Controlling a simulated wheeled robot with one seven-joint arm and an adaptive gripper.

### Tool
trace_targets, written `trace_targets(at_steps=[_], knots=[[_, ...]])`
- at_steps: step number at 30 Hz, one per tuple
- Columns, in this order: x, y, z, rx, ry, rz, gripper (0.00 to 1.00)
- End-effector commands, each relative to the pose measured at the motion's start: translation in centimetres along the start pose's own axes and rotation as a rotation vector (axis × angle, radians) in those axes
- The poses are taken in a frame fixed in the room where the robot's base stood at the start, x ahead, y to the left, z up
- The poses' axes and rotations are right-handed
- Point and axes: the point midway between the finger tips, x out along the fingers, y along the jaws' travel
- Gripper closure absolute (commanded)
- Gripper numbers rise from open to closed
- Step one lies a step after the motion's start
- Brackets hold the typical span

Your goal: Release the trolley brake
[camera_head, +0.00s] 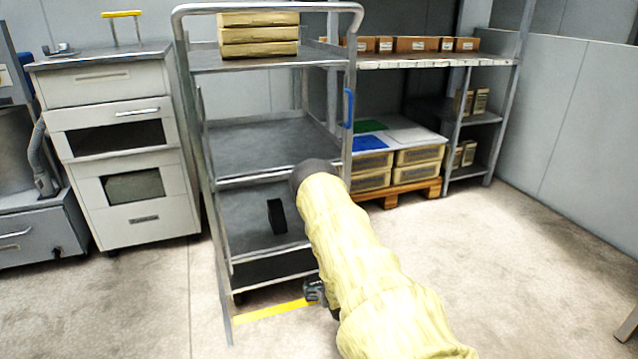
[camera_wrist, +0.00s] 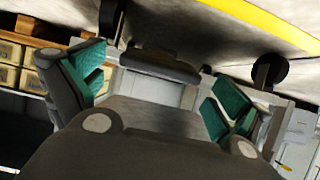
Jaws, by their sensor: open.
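The grey metal trolley (camera_head: 265,180) stands upright in the middle of the head view. In the wrist view its black wheels (camera_wrist: 268,75) show near the floor, with the picture turned over. A dark rounded bar on a grey bracket (camera_wrist: 160,65) shows between my fingers; it looks like the brake pedal, but I cannot tell its position. My gripper (camera_wrist: 160,95) is open, its green-padded fingers on either side of the bar. I cannot tell whether they touch it. In the head view my gripper (camera_head: 315,291) is low at the trolley's front right, partly hidden by my yellow-sleeved arm.
Yellowish boxes (camera_head: 259,35) are stacked on the trolley top. A blue handle (camera_head: 348,108) is on its right post. A yellow floor stripe (camera_head: 270,311) runs along its base. A drawer cabinet (camera_head: 120,150) stands left, a pallet (camera_head: 395,192) behind right.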

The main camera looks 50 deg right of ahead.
Motion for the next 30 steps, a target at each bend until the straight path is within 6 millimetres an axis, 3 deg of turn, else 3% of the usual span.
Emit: trace_targets(at_steps=[9, 15, 30], knots=[[-5.9, 0.1, 0.0, 0.002, -0.002, 0.002, 0.0], [-8.2, 0.1, 0.1, 0.001, 0.0, 0.001, 0.0], [-9.0, 0.1, 0.0, 0.0, 0.0, 0.001, 0.0]])
